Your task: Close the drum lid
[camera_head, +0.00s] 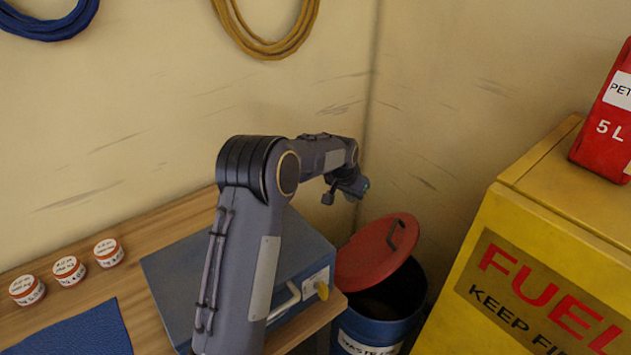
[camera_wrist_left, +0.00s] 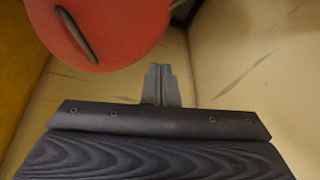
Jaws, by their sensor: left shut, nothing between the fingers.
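The red drum lid (camera_head: 362,262), with a dark bar handle, is tilted up over the back left of the blue drum (camera_head: 372,328). The drum's dark opening shows below and to the right of the lid. My left gripper (camera_head: 352,190) is above and slightly left of the lid, near the wall corner, and looks apart from it. In the left wrist view the gripper's fingers (camera_wrist_left: 161,82) are together with nothing between them. The lid (camera_wrist_left: 125,25) with its handle fills the upper left there. My right gripper is not in view.
A yellow fuel cabinet (camera_head: 550,225) stands right of the drum, with a red petrol can (camera_head: 606,130) on top. A blue metal box (camera_head: 180,265) sits on the wooden bench (camera_head: 185,222), partly behind my left arm. Walls close in behind the drum.

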